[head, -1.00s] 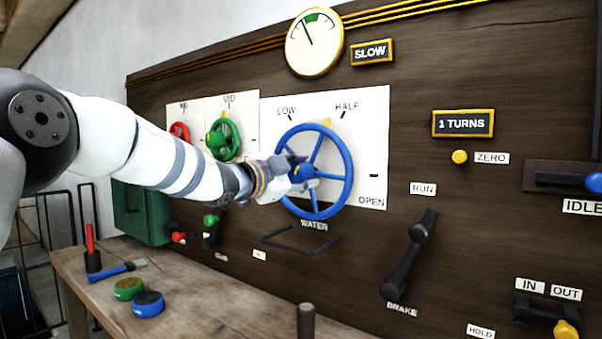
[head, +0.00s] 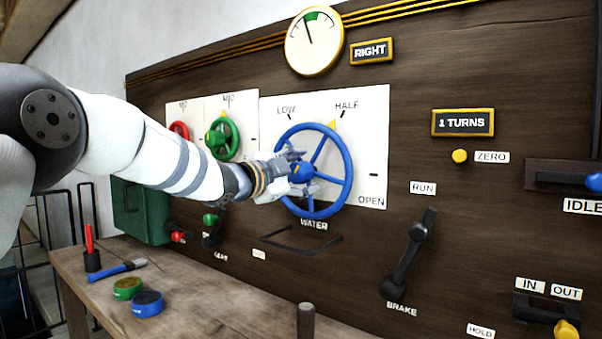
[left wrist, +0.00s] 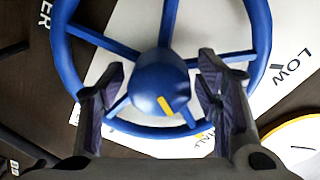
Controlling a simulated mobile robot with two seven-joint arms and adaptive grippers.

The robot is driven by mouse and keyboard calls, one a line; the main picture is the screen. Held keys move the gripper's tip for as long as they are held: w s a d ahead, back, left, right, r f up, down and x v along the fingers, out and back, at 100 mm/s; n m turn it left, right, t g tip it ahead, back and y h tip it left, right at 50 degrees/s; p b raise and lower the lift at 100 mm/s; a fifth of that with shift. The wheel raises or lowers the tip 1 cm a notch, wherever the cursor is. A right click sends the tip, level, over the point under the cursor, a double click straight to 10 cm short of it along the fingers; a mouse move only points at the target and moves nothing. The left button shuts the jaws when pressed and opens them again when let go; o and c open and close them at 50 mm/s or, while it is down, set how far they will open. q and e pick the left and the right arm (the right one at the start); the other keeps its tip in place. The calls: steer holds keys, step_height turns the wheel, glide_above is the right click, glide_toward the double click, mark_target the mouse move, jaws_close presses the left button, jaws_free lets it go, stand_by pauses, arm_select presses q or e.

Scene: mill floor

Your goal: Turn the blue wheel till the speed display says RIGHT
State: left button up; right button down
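The blue wheel (head: 347,157) is on a white plate marked LOW, HALF and OPEN, above the word WATER. Its yellow rim mark sits near HALF. The speed display (head: 371,50) reads RIGHT. The dial (head: 314,42) beside it has its needle at the left edge of its green band. My left gripper (head: 298,172) is at the wheel's hub. In the left wrist view the fingers (left wrist: 162,85) are apart, one on each side of the blue hub (left wrist: 158,76), among the spokes, with gaps to the hub. Whether they touch spokes is unclear. My right gripper is out of view.
A green wheel (head: 232,137) and a red wheel (head: 179,130) are left of the blue one. The brake lever (head: 408,255) and a display reading 1 TURNS (head: 462,123) are to the right. A wooden bench (head: 215,300) below holds small tools and tins.

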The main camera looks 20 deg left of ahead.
arm_select(q)
steer(key=shift+s, duration=0.1)
steer(key=v, duration=1.1)
steer(key=shift+s+a, duration=0.2)
steer(key=shift+s, duration=0.15)
